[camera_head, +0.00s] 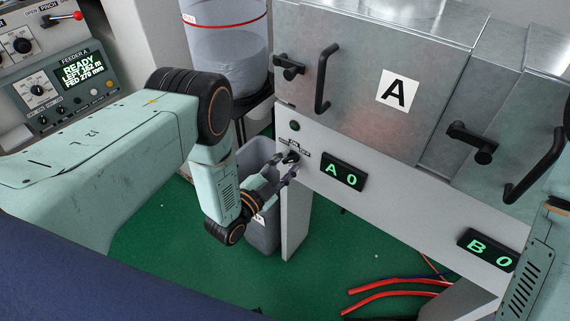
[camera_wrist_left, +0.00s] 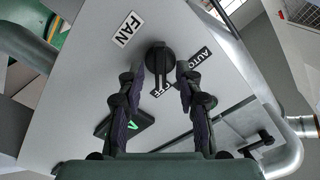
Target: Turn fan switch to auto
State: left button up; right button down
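The fan switch (camera_wrist_left: 160,56) is a black rotary knob on a light grey panel. Labels FAN (camera_wrist_left: 128,29), AUTO (camera_wrist_left: 200,58) and OFF (camera_wrist_left: 161,90) surround it. Its raised bar runs roughly up and down in the wrist view, its lower end toward OFF. In the head view the switch (camera_head: 291,157) is small, left of the "A 0" display. My left gripper (camera_wrist_left: 160,70) is open, with one fingertip on each side of the knob; I cannot tell whether they touch it. It also shows in the head view (camera_head: 284,172). My right gripper is out of view.
The grey door marked A (camera_head: 397,90) with a black handle (camera_head: 325,78) is above the switch. The "A 0" display (camera_head: 342,172) is close by on the right. A grey bin (camera_head: 262,235) stands below. Red hoses (camera_head: 395,285) lie on the green floor.

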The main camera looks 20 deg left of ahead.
pick_arm(q)
jog(key=shift+w+d, duration=0.15)
jog(key=shift+c, duration=1.2)
jog(key=shift+s+a, duration=0.2)
jog(key=shift+a, duration=0.05)
jog(key=c, duration=0.3)
jog(key=shift+r, duration=0.1)
jog(key=shift+c, duration=0.7)
grip_shut()
jog(key=shift+d, duration=0.1)
jog(key=shift+w, duration=0.1)
